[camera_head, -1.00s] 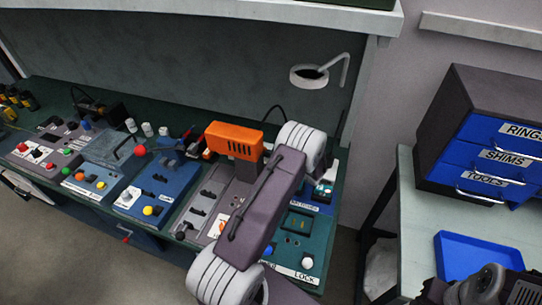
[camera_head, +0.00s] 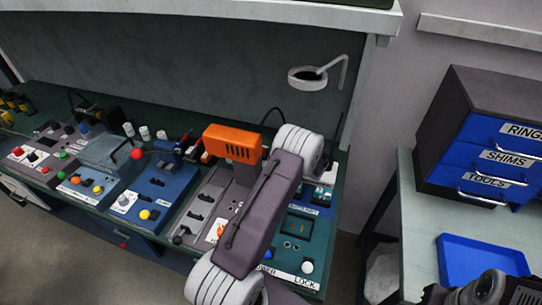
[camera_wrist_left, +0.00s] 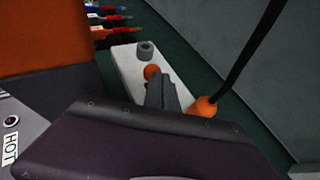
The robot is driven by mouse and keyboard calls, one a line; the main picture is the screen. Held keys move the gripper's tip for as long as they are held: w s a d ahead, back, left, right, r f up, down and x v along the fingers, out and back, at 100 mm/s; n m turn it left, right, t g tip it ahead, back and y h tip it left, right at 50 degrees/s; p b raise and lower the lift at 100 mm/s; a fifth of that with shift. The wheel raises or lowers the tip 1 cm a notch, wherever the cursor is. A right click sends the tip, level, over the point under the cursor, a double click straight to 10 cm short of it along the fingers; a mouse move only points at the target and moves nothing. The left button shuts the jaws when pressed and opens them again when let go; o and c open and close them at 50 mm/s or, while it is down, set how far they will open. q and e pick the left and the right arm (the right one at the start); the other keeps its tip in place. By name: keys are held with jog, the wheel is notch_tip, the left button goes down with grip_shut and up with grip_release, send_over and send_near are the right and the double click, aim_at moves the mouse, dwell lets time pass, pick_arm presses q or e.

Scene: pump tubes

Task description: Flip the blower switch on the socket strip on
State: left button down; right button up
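The white socket strip (camera_wrist_left: 133,75) lies on the green bench top in the left wrist view. It carries a grey round part (camera_wrist_left: 146,49) at one end, a small orange switch (camera_wrist_left: 151,71) and an orange plug (camera_wrist_left: 205,106) with a black cord. My left gripper (camera_wrist_left: 161,80) is over the strip with its grey fingers together and nothing visible between them. The fingertips are right by the orange switch; I cannot tell whether they touch. In the head view my left arm hides these fingers and most of the strip.
An orange box (camera_head: 233,142) stands close to my left arm and fills the upper left of the wrist view. Coloured screwdrivers (camera_wrist_left: 112,18) lie beyond the strip. Several control panels (camera_head: 158,190) cover the bench. A blue tray (camera_head: 480,258) is on the side table.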

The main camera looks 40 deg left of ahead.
pick_arm(q)
jog(key=shift+w+a+r+b, duration=0.15)
jog(key=shift+w+a+b, duration=0.1)
jog(key=shift+w+b, duration=0.4)
jog(key=shift+w+a+r+b, duration=0.1)
jog(key=shift+w+a+b, duration=0.2)
jog(key=shift+w, duration=0.55)
jog(key=shift+w, duration=0.1)
jog(key=shift+r, duration=0.1)
